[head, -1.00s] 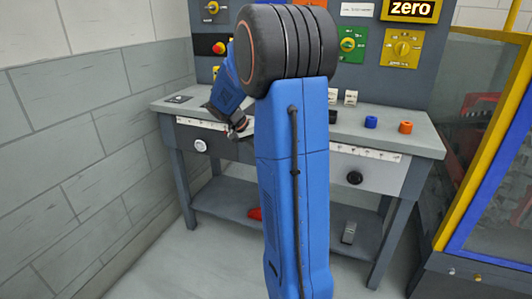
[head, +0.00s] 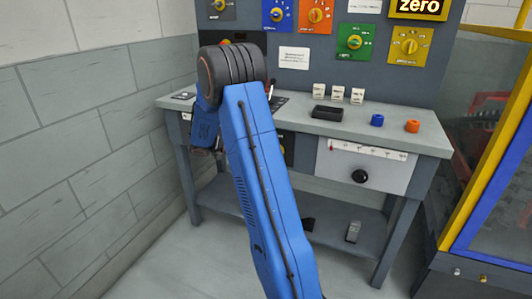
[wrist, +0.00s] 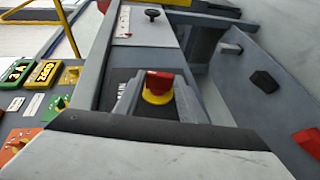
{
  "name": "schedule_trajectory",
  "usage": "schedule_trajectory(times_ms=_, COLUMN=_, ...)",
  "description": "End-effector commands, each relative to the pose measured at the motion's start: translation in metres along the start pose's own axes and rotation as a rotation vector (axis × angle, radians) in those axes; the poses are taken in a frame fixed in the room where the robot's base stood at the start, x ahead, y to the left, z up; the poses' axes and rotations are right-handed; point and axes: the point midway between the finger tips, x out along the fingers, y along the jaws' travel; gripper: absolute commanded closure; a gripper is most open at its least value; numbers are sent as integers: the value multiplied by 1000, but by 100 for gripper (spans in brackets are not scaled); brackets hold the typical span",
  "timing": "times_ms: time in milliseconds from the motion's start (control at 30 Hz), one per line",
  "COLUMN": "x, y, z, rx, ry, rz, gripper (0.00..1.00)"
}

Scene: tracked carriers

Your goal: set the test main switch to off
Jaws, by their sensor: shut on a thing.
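The test main switch (wrist: 158,87) is a red handle on a yellow round base, set in a dark panel on the bench front. It shows in the wrist view. In the head view my arm hides it. My gripper (wrist: 160,78) has a grey finger on either side of the red handle and is shut on it. In the head view the gripper's fingertips are hidden behind my blue arm. I cannot read any position marks around the switch.
Several coloured dial panels line the back board, such as the green one (head: 354,42). A black tray (head: 327,113) stands on top. A wall is close on the left.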

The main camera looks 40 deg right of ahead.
Motion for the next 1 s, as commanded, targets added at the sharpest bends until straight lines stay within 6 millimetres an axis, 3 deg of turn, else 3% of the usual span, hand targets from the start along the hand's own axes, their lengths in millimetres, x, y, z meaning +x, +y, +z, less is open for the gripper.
schedule_trajectory(times_ms=400, x=1, y=-7, z=1, rx=-70, ry=-2, rz=161, gripper=86)
schedule_trajectory(times_ms=933, x=1, y=-8, z=1, rx=-78, ry=-3, rz=178, gripper=86)
schedule_trajectory(times_ms=967, x=1, y=-8, z=1, rx=-78, ry=-2, rz=178, gripper=57)
schedule_trajectory(times_ms=1000, x=1, y=-8, z=1, rx=-78, ry=-2, rz=178, gripper=47)
